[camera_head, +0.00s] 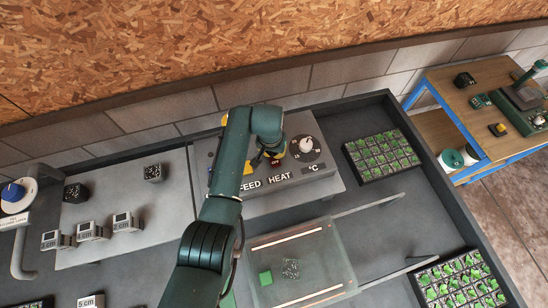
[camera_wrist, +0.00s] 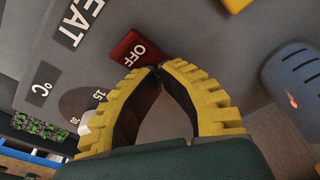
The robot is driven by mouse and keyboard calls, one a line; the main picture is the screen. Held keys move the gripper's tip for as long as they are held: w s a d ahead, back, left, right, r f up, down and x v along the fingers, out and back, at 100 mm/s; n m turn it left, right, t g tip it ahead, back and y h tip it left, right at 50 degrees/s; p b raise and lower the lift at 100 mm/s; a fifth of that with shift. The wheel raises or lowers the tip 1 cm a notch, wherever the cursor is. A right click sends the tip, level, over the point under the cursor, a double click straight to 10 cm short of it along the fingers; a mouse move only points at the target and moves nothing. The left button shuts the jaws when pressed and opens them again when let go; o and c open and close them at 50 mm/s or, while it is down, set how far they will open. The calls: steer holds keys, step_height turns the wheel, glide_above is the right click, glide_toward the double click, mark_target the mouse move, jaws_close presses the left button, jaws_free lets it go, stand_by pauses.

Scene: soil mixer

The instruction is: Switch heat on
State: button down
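The heat switch is a red rocker marked OFF (camera_wrist: 130,48), beside the word HEAT (camera_wrist: 76,22) on the grey control panel (camera_head: 318,187). My gripper (camera_wrist: 160,69) has yellow ribbed fingers. Their tips meet just beside the lower right edge of the switch. I cannot tell whether they touch it. Nothing shows between the fingers. In the head view my arm reaches over the panel and covers part of it. A temperature dial (camera_head: 306,148) stands right of the switch; in the wrist view it is partly hidden by a finger.
A yellow part (camera_wrist: 236,4) and a blue slotted part (camera_wrist: 294,80) lie close to the switch in the wrist view. A seedling tray (camera_head: 381,156) stands right of the panel. A clear-walled box (camera_head: 322,252) is in front. Small labelled blocks (camera_head: 90,231) stand on the left.

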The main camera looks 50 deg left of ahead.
steer(key=shift+s+f, duration=0.1)
steer(key=shift+f, duration=0.05)
step_height(320, 180, up, 7)
steer(key=p, duration=0.7)
stand_by(0.3)
